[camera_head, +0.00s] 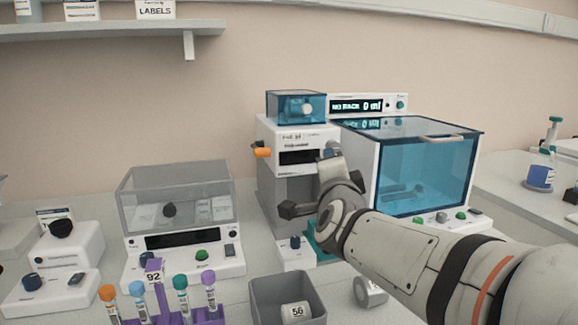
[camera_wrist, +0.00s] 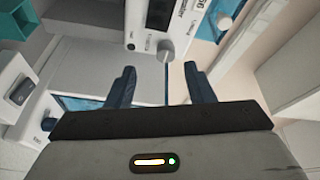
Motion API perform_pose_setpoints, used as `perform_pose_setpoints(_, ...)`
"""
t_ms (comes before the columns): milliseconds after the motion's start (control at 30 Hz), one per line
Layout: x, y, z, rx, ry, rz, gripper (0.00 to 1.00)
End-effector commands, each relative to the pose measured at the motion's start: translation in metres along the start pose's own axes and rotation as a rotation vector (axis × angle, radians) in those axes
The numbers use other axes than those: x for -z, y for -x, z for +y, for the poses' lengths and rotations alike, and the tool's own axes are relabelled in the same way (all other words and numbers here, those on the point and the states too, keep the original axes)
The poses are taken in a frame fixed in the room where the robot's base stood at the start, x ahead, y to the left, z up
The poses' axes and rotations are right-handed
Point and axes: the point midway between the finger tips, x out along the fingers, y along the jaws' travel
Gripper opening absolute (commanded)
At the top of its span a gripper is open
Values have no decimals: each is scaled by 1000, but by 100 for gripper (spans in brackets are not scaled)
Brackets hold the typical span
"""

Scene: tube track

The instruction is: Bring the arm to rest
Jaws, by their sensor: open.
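My arm (camera_head: 420,254) reaches in from the lower right of the head view. Its wrist end is raised in front of the white dispenser with a blue top box (camera_head: 296,106) and beside the blue-windowed cabinet (camera_head: 425,172). In the wrist view my gripper (camera_wrist: 158,78) shows two dark blue fingers set well apart. It is open, with nothing between the fingers. Behind the gap lie a pale machine surface and a grey knob (camera_wrist: 166,50). In the head view the arm hides part of the dispenser and the cabinet's lower left corner.
A clear-lidded machine (camera_head: 180,208) stands left of the dispenser. In front are a purple rack (camera_head: 206,314) with several capped tubes and a grey bin (camera_head: 288,290) holding a tube marked 56. A shelf (camera_head: 100,30) hangs at upper left. Air above the machines is mostly free.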

Motion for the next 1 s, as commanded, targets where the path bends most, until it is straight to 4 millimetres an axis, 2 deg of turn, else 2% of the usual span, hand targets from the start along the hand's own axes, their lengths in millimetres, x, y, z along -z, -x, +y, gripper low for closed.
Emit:
perform_pose_setpoints(33,-2,2,-7,-30,46,-41,48)
perform_pose_setpoints(167,-18,18,-1,-150,243,-219,48)
perform_pose_setpoints(367,-32,70,28,-368,602,-562,48)
perform_pose_setpoints(467,-28,107,43,-477,769,-743,48)
perform_pose_setpoints(600,-12,161,60,-617,963,-988,48)
perform_pose_setpoints(700,1,194,67,-694,1058,-1129,48)
perform_pose_setpoints(833,13,220,73,-757,1123,-1245,48)
perform_pose_setpoints(1000,17,230,77,-780,1147,-1290,48)
